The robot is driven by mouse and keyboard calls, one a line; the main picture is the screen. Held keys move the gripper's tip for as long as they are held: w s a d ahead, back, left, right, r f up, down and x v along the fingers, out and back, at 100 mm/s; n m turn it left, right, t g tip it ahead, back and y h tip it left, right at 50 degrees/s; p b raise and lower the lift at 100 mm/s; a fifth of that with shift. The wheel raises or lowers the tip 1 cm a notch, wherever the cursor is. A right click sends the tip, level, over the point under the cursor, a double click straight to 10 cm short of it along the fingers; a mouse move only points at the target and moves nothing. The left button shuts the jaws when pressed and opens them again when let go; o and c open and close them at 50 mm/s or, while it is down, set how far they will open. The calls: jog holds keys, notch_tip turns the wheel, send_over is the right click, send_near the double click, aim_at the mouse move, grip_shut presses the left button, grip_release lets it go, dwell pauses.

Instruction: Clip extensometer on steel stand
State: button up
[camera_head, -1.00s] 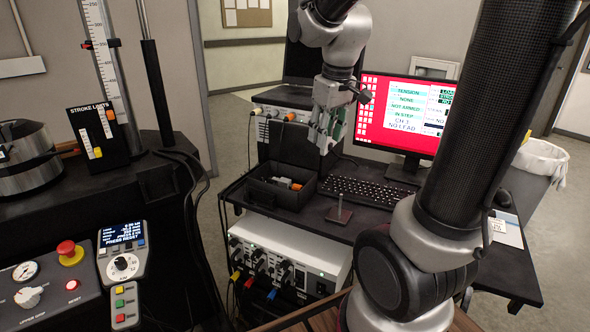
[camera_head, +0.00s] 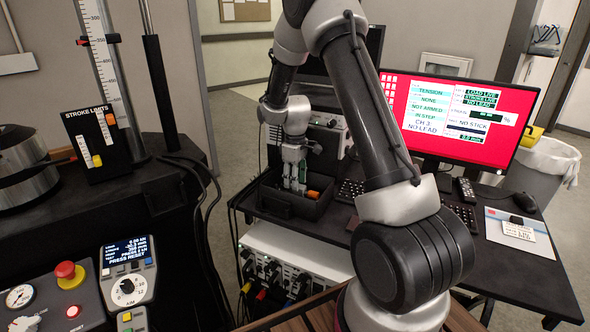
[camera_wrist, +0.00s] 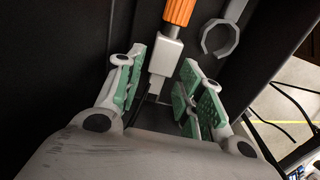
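The open black case (camera_head: 290,208) stands on the desk. Inside it lies a pale grey block with an orange handle-like end (camera_wrist: 178,14), which looks like the extensometer; its orange part (camera_head: 312,194) also shows in the head view. My gripper (camera_head: 295,186) points down into the case. In the wrist view my gripper (camera_wrist: 160,88) is open, its green-padded fingers on either side of the grey block (camera_wrist: 163,62), with gaps visible. The steel stand, a small post on a plate, is largely or wholly hidden behind my arm now.
A grey C-shaped piece (camera_wrist: 220,40) lies in the case beside the orange end. The red-screened monitor (camera_head: 470,115), a keyboard (camera_head: 350,190) and a mouse (camera_head: 524,202) are on the desk. A white connector box (camera_head: 300,255) sits below. The test machine (camera_head: 150,190) stands left.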

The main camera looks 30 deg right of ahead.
jog(key=shift+f, duration=1.45)
jog(key=c, duration=0.8)
jog(key=o, duration=0.3)
jog(key=shift+c, duration=1.2)
notch_tip(320, 180, up, 14)
